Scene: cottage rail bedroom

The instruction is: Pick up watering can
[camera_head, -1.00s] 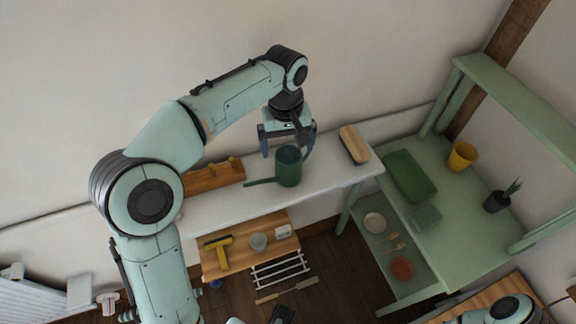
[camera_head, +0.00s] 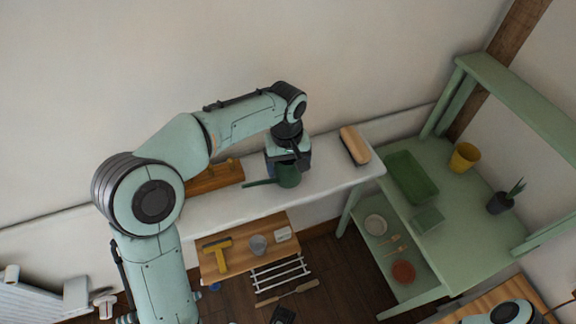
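The dark green watering can (camera_head: 290,180) stands on the white shelf (camera_head: 225,208) against the wall, its spout pointing left. My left gripper (camera_head: 287,165) is directly above it, pointing down, and covers the can's top and handle. One finger shows at the can's left side; the other is hidden, so whether the fingers are closed on the can does not show. The can appears to rest on the shelf. My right gripper is out of view.
On the white shelf are a wooden rack (camera_head: 214,178) to the left and a brush (camera_head: 354,146) to the right. A lower wooden shelf (camera_head: 268,226) holds a yellow tool and a cup. A green potting bench (camera_head: 462,235) with a tray and pots stands right.

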